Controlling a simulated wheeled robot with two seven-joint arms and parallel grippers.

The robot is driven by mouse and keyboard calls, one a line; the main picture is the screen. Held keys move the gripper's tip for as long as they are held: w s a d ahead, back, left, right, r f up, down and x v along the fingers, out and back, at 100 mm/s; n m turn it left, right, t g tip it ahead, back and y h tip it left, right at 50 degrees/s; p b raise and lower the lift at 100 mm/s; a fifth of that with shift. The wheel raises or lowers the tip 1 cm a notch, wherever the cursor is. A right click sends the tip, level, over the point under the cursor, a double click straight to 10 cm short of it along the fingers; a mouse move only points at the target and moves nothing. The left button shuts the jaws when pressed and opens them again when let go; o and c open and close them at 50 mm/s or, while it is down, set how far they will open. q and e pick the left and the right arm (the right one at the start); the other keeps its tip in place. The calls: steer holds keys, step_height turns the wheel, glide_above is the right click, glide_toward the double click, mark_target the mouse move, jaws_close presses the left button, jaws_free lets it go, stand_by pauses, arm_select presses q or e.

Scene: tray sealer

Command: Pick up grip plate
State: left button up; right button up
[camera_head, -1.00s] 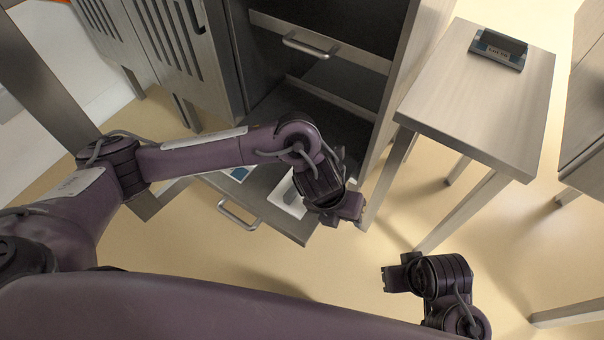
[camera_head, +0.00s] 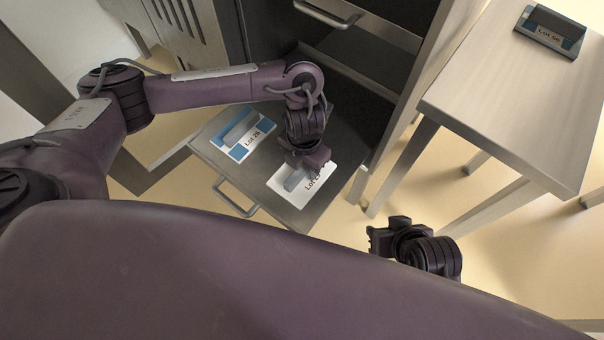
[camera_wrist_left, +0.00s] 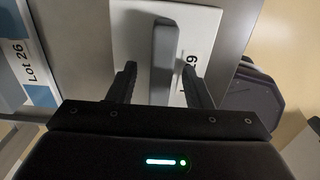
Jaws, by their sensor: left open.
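A white grip plate (camera_head: 284,189) with a raised grey handle lies in the pulled-out drawer, its "Lot" label partly hidden by my gripper. A blue and white grip plate (camera_head: 240,134) marked "Lot 26" lies to its left. My left gripper (camera_head: 306,163) is over the white plate, pointing down. In the left wrist view its open fingers (camera_wrist_left: 160,85) stand on either side of the grey handle (camera_wrist_left: 164,50), with gaps between. The Lot 26 plate (camera_wrist_left: 30,65) shows at the left there. My right gripper (camera_head: 384,234) is away from the plates; its jaw opening is unclear.
The open drawer (camera_head: 256,172) juts from the dark cabinet, its pull handle (camera_head: 235,203) at the front left. A higher drawer front with a handle (camera_head: 327,14) is above. A table (camera_head: 500,90) at the right bears another labelled plate (camera_head: 550,34).

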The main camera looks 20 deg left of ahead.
arm_select(q)
steer(key=shift+f, duration=0.15)
jaws_close()
stand_by(0.4)
